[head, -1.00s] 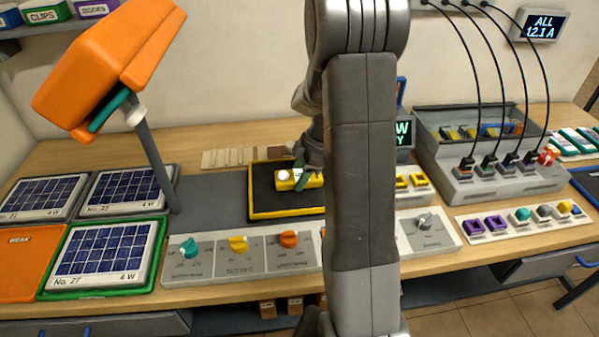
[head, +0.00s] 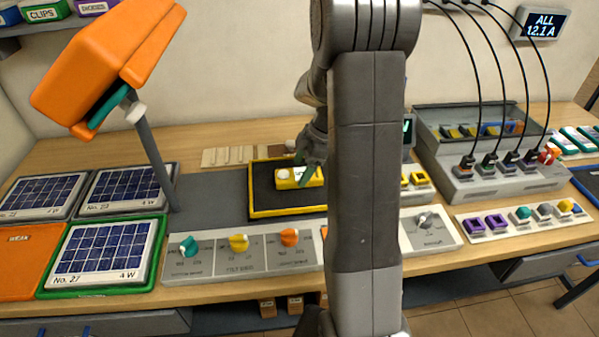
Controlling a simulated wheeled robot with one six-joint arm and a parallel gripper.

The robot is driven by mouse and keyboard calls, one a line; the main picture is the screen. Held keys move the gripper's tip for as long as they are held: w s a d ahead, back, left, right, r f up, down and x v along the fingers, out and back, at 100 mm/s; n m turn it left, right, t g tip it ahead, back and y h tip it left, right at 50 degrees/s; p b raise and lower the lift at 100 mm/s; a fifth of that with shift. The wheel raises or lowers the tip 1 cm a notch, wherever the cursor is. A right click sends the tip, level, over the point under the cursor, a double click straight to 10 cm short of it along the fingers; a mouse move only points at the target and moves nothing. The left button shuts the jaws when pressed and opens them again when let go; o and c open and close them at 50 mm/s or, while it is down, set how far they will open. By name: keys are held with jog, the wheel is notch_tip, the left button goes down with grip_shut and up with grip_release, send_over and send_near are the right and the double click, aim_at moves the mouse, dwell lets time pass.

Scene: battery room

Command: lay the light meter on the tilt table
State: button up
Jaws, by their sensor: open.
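A yellow block with a white round dome (head: 284,175), which looks like the light meter, lies on a black plate with a yellow rim (head: 262,213). I cannot tell for certain that this plate is the tilt table. My gripper (head: 306,170) is open, pointing down just above the right part of the yellow block. One dark green finger shows in front of the block; the other is hard to make out. My arm hides the right side of the plate. Whether the fingers touch the block cannot be told.
A control strip with coloured knobs (head: 240,262) runs along the front edge. An orange lamp (head: 110,65) on a grey post stands left. Solar panels (head: 105,252) lie at the left. A grey charger box with cables (head: 500,180) stands right. A grey mat (head: 215,200) is bare.

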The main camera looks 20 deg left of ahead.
jog(key=b+v, duration=0.1)
jog(key=v, duration=0.9)
jog(key=shift+s+a, duration=0.1)
